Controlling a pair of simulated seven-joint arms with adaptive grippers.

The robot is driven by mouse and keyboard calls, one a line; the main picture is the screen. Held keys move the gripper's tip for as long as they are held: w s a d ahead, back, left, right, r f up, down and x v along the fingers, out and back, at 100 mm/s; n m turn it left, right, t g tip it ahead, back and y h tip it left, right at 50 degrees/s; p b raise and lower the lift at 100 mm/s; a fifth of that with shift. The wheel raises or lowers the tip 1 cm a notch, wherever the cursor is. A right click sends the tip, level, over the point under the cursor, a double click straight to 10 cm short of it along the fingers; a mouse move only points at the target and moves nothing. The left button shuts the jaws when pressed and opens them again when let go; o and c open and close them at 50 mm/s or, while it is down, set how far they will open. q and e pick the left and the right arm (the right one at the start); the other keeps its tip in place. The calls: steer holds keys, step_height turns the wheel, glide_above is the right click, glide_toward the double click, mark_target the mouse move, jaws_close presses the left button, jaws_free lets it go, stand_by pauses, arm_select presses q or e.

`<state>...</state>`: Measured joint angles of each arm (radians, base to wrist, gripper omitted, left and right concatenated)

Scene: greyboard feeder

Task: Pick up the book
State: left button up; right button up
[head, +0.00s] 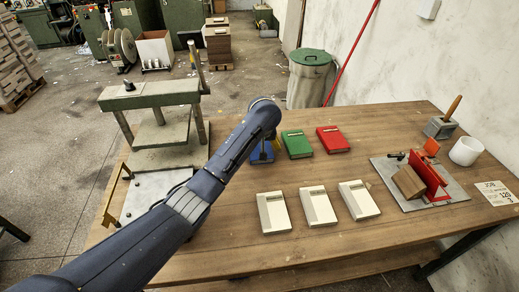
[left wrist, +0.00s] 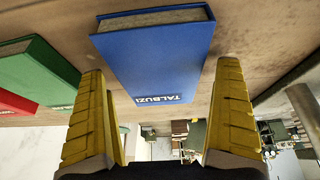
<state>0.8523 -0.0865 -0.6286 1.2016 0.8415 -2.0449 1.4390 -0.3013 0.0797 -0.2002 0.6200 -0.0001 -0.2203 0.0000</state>
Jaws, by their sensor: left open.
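A blue book (head: 261,157) lies on the wooden table at the left end of the back row, partly hidden by my left arm in the head view. In the left wrist view the blue book (left wrist: 155,58), with white lettering, shows between the two yellow fingers. My left gripper (left wrist: 160,72) is open, with one finger toward each side of the book; I see no contact. In the head view its fingers are mostly hidden behind my own arm. A green book (head: 297,144) and a red book (head: 333,139) lie to the right of the blue one. My right gripper is not in view.
Several cream-coloured books, such as one (head: 318,207), lie in the front row. A press (head: 152,120) stands at the table's left. A red fixture (head: 430,178) holding a brown block, a white cup (head: 466,151) and a job card (head: 496,193) are at the right.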

arm_select(q)
steer(key=shift+w+f, duration=0.15)
steer(key=shift+f, duration=0.2)
steer(key=c, duration=1.3)
